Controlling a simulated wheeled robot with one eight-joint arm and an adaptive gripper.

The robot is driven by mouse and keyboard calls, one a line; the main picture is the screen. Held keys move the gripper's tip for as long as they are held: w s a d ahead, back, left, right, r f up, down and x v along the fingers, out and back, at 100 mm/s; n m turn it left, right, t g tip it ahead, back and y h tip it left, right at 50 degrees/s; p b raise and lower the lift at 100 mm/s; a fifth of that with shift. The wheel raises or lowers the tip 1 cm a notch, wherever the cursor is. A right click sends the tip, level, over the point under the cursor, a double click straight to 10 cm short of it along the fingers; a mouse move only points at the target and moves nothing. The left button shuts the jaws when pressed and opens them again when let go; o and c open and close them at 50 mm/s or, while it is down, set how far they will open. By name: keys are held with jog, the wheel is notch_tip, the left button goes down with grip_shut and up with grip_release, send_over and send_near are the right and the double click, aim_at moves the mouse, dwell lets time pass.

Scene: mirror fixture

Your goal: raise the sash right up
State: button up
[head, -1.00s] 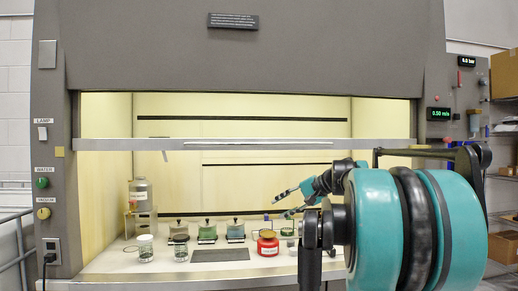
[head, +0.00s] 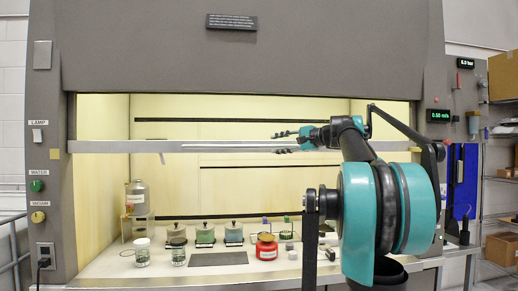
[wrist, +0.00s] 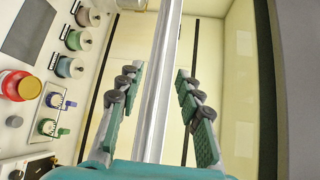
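The sash's grey bottom rail (head: 130,147) crosses the fume hood opening in the head view, with a lighter handle strip (head: 215,147) along its middle. Clear glass seems to fill the gap above it. My gripper (head: 284,142) is at the rail, right of its middle, with one finger above and one below. In the wrist view my gripper (wrist: 150,95) is open, and the pale rail (wrist: 163,65) runs between the two fingers. A gap shows on both sides, so I see no grip on it.
A dark mat (head: 217,258) lies in front. The hood's dark upper panel (head: 330,50) is above the opening.

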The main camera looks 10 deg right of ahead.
aim_at(262, 147)
jog(key=x, duration=0.9)
jog(key=shift+w, duration=0.1)
jog(key=shift+f, duration=0.1)
grip_shut()
